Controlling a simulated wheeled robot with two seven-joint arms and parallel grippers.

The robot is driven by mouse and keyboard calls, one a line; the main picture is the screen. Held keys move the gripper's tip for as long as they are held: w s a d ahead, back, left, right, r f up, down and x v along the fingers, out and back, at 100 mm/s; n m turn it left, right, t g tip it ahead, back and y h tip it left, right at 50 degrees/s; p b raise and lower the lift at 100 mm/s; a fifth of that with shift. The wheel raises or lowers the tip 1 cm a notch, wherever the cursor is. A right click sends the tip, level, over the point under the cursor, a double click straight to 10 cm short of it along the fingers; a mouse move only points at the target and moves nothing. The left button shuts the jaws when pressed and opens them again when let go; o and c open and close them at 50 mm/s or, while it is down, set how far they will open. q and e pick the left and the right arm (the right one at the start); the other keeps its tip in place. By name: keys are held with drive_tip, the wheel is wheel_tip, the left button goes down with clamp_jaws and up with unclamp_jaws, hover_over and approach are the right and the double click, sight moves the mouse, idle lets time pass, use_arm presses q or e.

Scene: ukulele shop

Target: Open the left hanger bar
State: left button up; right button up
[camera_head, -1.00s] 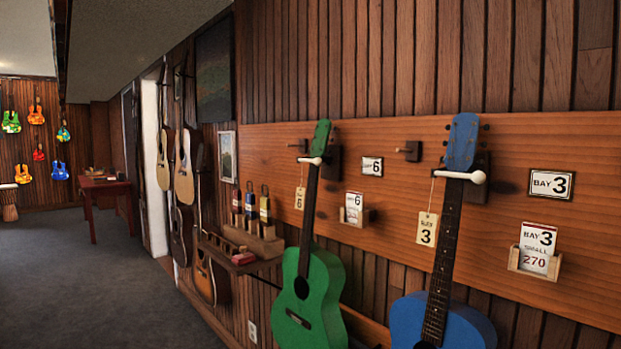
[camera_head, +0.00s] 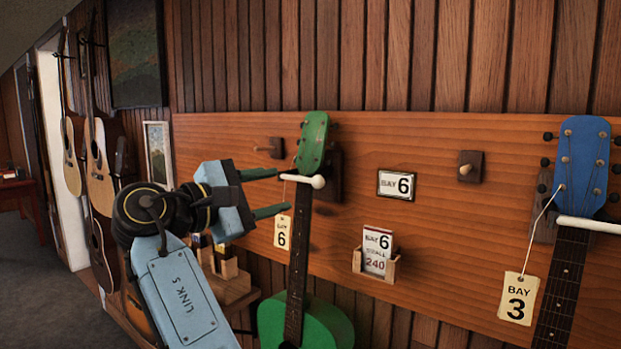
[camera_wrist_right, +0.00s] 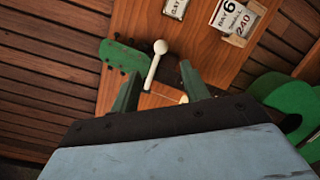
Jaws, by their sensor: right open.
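The left hanger bar (camera_head: 303,179) is a white rod with a round knob at its right end. It lies across the neck of the green guitar (camera_head: 306,326), just below the headstock, so it looks closed. In the right wrist view, the same bar (camera_wrist_right: 152,72) and its knob show just beyond my fingers. My right gripper (camera_head: 282,191) is open and empty, its two fingers pointing at the bar; it also shows in the right wrist view (camera_wrist_right: 160,88). I cannot tell whether a finger touches the bar. My left gripper is not in view.
A bay 6 tag (camera_head: 282,232) hangs on a string beside the green neck. A bay 6 card holder (camera_head: 376,264) and a wooden peg (camera_head: 469,167) are on the board to the right. A blue guitar (camera_head: 586,160) hangs farther right behind another white bar (camera_head: 590,224).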

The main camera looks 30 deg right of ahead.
sight(316, 183)
drive_tip(key=d, duration=0.5)
drive_tip(key=shift+w, duration=0.1)
drive_tip(key=d, duration=0.2)
drive_tip(key=w+d, duration=0.1)
drive_tip(key=d, duration=0.2)
drive_tip(key=w+d, duration=0.1)
drive_tip(key=d, duration=0.1)
drive_tip(key=shift+d+p, duration=0.3)
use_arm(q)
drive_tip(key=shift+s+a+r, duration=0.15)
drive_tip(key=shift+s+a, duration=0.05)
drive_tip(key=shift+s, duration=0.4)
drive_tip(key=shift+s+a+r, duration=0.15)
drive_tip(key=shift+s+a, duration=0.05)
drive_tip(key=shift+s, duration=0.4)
use_arm(e)
clamp_jaws()
